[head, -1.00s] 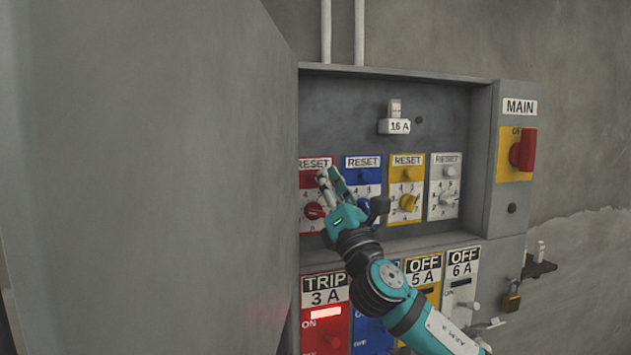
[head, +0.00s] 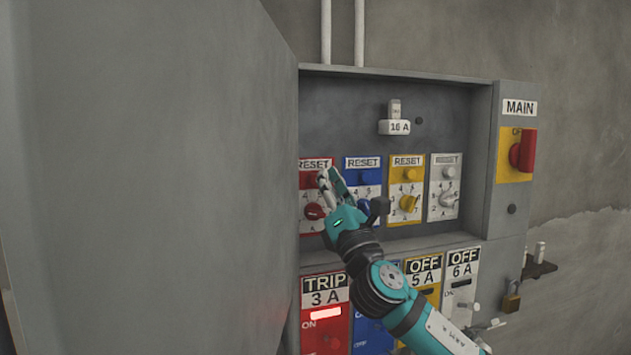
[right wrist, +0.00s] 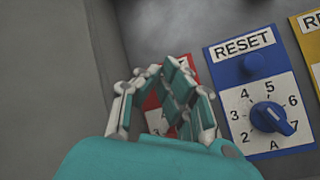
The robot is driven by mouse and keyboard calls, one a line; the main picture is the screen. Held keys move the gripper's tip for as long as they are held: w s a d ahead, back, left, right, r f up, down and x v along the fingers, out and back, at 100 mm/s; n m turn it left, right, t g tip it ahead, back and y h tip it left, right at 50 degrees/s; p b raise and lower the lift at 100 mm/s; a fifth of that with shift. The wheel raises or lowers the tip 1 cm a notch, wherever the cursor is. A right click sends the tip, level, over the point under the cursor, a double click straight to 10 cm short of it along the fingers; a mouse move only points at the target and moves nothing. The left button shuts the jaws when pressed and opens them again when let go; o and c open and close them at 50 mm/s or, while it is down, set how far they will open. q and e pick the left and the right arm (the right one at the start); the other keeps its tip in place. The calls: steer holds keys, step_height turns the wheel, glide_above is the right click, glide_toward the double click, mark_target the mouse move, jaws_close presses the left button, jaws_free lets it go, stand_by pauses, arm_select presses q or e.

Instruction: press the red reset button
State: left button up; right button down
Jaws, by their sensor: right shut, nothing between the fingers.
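The red reset panel (head: 306,228) is at the left end of the row inside the cabinet, with a RESET label (head: 314,164) and a red knob (head: 314,212). The red button itself is hidden behind my fingers; I cannot tell if they touch it. My right gripper (head: 325,177) is shut and empty, its fingertips over the upper part of the red panel. In the right wrist view, the fingers (right wrist: 165,78) cover most of the red panel (right wrist: 151,101). My left gripper is not in view.
Blue (head: 363,163), yellow (head: 408,160) and white (head: 445,159) reset panels stand to the right. The open grey door (head: 150,180) blocks the left side. Below is a red TRIP 3 A panel (head: 325,290) with a lit strip. A red MAIN switch (head: 523,151) is far right.

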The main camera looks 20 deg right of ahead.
steer(key=shift+w, duration=0.15)
steer(key=shift+w, duration=0.25)
steer(key=shift+w, duration=0.55)
stand_by(0.9)
stand_by(0.3)
steer(key=shift+s, duration=1)
steer(key=s+p, duration=0.1)
steer(key=s, duration=0.4)
steer(key=shift+d+p, duration=0.1)
steer(key=shift+p, duration=0.2)
